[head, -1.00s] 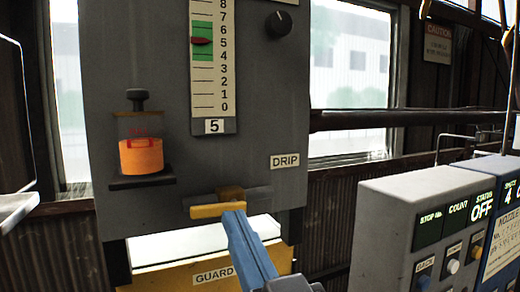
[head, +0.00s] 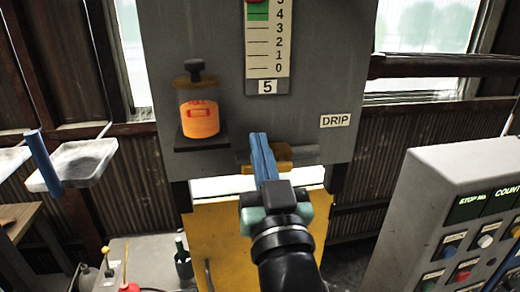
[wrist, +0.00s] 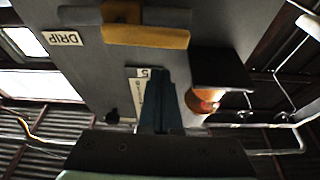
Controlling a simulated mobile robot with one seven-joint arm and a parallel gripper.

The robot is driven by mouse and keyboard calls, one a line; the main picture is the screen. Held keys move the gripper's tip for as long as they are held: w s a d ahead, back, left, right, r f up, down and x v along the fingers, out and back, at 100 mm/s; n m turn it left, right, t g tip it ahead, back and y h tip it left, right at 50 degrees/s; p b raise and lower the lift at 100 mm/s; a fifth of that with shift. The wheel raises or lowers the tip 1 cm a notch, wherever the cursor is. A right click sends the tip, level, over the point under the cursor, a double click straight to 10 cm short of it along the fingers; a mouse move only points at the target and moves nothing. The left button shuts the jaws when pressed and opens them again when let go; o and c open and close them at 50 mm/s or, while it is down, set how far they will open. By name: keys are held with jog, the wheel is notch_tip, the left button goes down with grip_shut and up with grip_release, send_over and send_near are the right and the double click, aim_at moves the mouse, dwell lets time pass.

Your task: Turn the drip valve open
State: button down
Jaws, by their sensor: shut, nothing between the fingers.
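The drip valve's yellow lever (wrist: 145,37) lies level along the bottom of the grey panel, in front of a brown hub (wrist: 120,11). In the head view the lever (head: 284,167) is partly hidden behind my gripper. The white DRIP label (head: 335,120) is to its right. My gripper (head: 259,140) points up toward the panel, its blue fingers together and empty, crossing in front of the lever. In the wrist view my gripper (wrist: 157,75) appears apart from the lever; I cannot tell whether it touches it.
An orange oil cup (head: 197,108) stands on a black shelf left of the lever. A level scale (head: 268,45) is above. A yellow guard (head: 215,235) is below. A button console (head: 450,210) stands at the right, and a white hanging tray (head: 80,163) at the left.

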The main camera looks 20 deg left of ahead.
jog(key=shift+s+f, duration=0.1)
jog(key=shift+f, duration=1.4)
jog(key=shift+f, duration=0.1)
jog(key=f+n+b, duration=0.1)
jog(key=b, duration=0.3)
jog(key=shift+f+y, duration=0.1)
jog(key=shift+y, duration=0.3)
jog(key=shift+s+a, duration=0.1)
notch_tip(320, 180, up, 5)
jog(key=p, duration=0.4)
jog(key=b+v, duration=0.7)
jog(key=v, duration=0.3)
jog(key=s+d+r+m+t+h, duration=0.2)
jog(key=d+r+m+t+h, duration=0.1)
jog(key=r, duration=0.5)
jog(key=s+d+r+m+t+h, duration=0.2)
jog(key=d+r+m+t+h, duration=0.2)
jog(key=d+r+t+h, duration=0.2)
notch_tip(320, 180, up, 4)
jog(key=d+h, duration=0.2)
jog(key=h, duration=0.1)
jog(key=shift+d+f+h, duration=0.2)
jog(key=shift+h, duration=0.1)
